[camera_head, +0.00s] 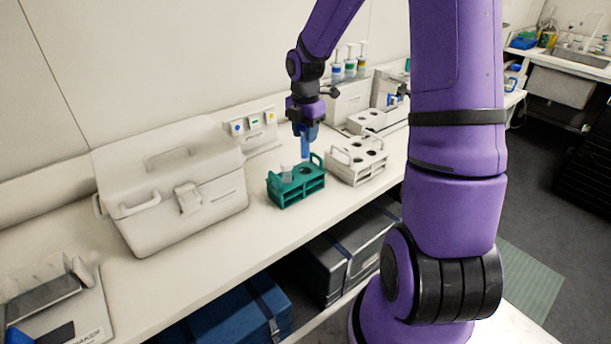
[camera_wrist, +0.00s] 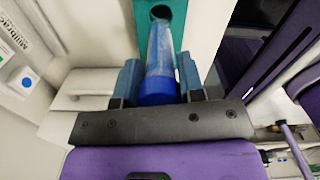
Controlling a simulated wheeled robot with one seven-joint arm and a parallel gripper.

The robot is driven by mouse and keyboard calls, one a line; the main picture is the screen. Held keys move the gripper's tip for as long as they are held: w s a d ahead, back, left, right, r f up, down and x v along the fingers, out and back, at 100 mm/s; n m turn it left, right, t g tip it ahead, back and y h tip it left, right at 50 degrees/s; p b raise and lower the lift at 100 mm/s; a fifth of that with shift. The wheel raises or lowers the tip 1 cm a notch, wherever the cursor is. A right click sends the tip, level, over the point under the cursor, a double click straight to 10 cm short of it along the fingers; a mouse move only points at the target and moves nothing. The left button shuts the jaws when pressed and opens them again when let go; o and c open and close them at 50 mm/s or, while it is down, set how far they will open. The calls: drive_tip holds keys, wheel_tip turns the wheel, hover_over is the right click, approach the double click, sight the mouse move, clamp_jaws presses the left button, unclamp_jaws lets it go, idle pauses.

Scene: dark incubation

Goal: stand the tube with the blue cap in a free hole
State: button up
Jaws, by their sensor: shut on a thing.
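My gripper (camera_head: 305,138) is above the green rack (camera_head: 298,192) on the bench and points down. In the wrist view the gripper (camera_wrist: 159,82) is shut on the tube with the blue cap (camera_wrist: 157,88), one blue finger on each side of the cap. The clear tube body runs away from the gripper toward the green rack (camera_wrist: 186,52). A dark round hole shows just beyond the tube's far end. I cannot tell from this view whether the tip is over or in a hole. In the head view the tube is mostly hidden by the fingers.
A white rack (camera_head: 371,173) with dark holes stands right of the green one, and another white unit (camera_head: 366,121) is behind. A large pale case (camera_head: 172,195) stands to the left. Bottles with pumps (camera_head: 350,64) are at the back. Bench in front of the green rack is clear.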

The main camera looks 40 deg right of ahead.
sight(305, 161)
wheel_tip(305, 161, down, 10)
drive_tip(key=shift+r, duration=0.25)
drive_tip(key=shift+f, duration=0.1)
drive_tip(key=o, duration=1)
wheel_tip(305, 161, up, 12)
drive_tip(key=shift+r, duration=0.1)
drive_tip(key=s+a+r+m+t+h, duration=0.1)
drive_tip(key=s+a+r+m, duration=0.35)
drive_tip(key=s+r, duration=0.2)
drive_tip(key=s+a+r+m+t+h, duration=0.1)
drive_tip(key=s+a+r+m, duration=0.35)
drive_tip(key=r, duration=0.35)
drive_tip(key=s+a+r+m+t, duration=0.1)
drive_tip(key=s+m, duration=0.3)
drive_tip(key=s, duration=0.1)
drive_tip(key=s+a+r+m+t+y, duration=0.1)
drive_tip(key=s+r+m, duration=0.1)
drive_tip(key=s, duration=0.3)
drive_tip(key=s+a+r+m+t+y, duration=0.1)
drive_tip(key=s+a+r+m, duration=0.1)
drive_tip(key=s+m, duration=0.3)
drive_tip(key=shift+s+a+m, duration=0.1)
drive_tip(key=shift+s+m, duration=0.2)
